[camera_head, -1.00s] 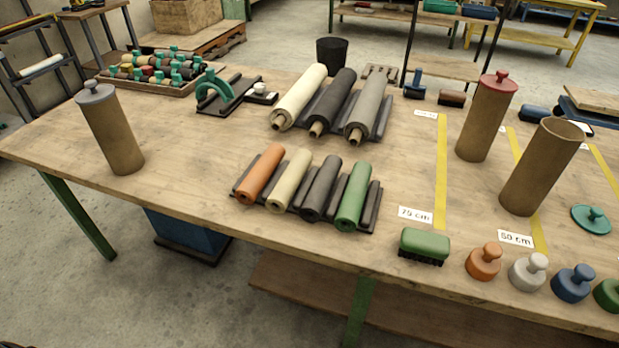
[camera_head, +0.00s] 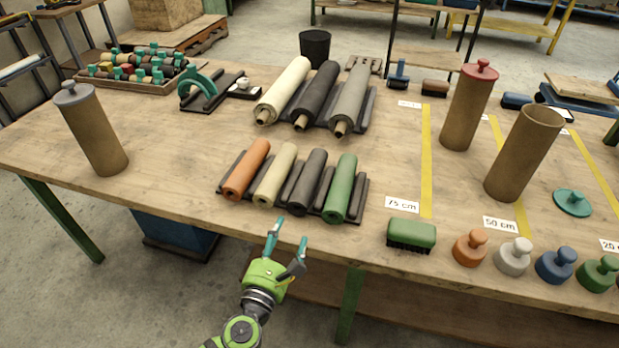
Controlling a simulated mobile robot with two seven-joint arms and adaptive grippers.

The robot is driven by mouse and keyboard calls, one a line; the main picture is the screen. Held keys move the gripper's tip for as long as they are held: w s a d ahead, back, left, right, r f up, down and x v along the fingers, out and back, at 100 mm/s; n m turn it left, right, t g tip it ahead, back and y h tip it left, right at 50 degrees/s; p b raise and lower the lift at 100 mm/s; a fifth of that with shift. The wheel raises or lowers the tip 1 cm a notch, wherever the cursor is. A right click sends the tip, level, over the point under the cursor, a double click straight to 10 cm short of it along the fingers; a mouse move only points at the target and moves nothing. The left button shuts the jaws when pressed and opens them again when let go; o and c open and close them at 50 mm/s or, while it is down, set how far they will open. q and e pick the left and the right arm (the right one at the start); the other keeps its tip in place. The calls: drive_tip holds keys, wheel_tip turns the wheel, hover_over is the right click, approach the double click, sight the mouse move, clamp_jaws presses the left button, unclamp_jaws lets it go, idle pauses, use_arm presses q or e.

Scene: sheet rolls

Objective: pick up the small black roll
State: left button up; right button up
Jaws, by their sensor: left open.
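The small black roll (camera_head: 307,182) lies in a dark rack (camera_head: 359,205) near the table's front edge. It sits between a small cream roll (camera_head: 275,175) on its left and a small green roll (camera_head: 341,188) on its right. A small orange roll (camera_head: 246,170) is at the rack's left end. My left gripper (camera_head: 288,238) is open and empty, in front of the table edge and below the black roll in the picture, apart from it. My right gripper is not in view.
Large cream, black and grey rolls (camera_head: 349,98) lie in a rack behind. A green brush (camera_head: 411,234) and several knobbed caps (camera_head: 470,247) line the front right. A brown tube (camera_head: 95,132) stands at left. The table (camera_head: 170,185) is bare left of the small rack.

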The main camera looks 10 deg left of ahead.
sight(297, 209)
use_arm(q)
drive_tip(key=w, duration=0.4)
drive_tip(key=w+p, duration=0.1)
drive_tip(key=w, duration=0.3)
drive_tip(key=shift+w+d, duration=0.2)
drive_tip(key=shift+w, duration=0.05)
clamp_jaws()
drive_tip(key=shift+r, duration=0.1)
